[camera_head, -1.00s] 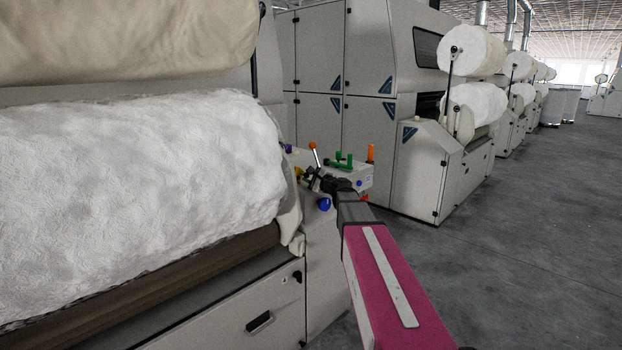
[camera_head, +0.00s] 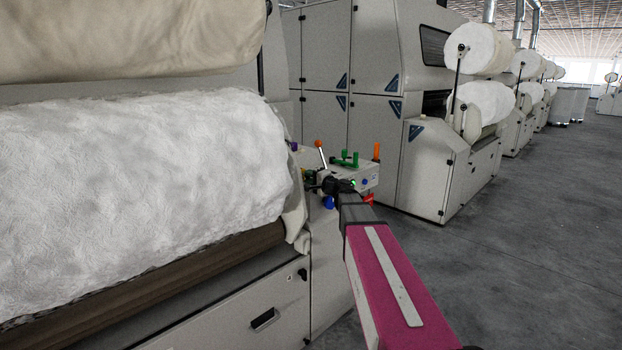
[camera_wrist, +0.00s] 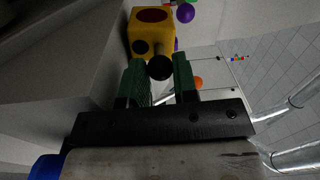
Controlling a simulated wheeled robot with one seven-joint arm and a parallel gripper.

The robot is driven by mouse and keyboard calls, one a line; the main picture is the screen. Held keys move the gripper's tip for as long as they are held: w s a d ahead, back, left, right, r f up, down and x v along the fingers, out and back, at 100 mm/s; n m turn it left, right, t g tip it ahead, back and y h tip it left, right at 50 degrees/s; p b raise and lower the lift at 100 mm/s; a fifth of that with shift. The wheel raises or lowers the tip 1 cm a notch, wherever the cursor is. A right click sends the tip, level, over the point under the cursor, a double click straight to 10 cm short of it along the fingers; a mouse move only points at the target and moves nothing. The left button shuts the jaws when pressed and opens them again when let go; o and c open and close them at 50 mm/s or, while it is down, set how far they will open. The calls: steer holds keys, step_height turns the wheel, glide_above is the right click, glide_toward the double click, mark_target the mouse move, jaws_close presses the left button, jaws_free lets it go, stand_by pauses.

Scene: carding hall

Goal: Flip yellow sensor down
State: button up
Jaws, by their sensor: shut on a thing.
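The yellow sensor (camera_wrist: 152,38) shows at the top of the wrist view as a yellow box with a dark red oval face. A black ball knob (camera_wrist: 160,67) on a short stalk stands out from it towards me. My gripper (camera_wrist: 163,77) has two green fingers, one on each side of this knob, and is shut on it. In the head view my gripper (camera_head: 318,183) is at the left side of the control panel, small and dark. I cannot make out the yellow sensor clearly there; my wrist and the panel clutter hide it.
The control panel (camera_head: 362,178) carries an orange-tipped lever (camera_head: 320,151), green handles (camera_head: 346,159), an orange post (camera_head: 376,151) and a blue knob (camera_head: 328,202). A large white fibre roll (camera_head: 140,180) fills the left. The grey floor (camera_head: 530,240) at right is clear.

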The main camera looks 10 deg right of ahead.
stand_by(0.4)
steer(key=o, duration=0.7)
steer(key=shift+c, duration=0.2)
steer(key=v, duration=1.1)
steer(key=shift+a+f, duration=0.1)
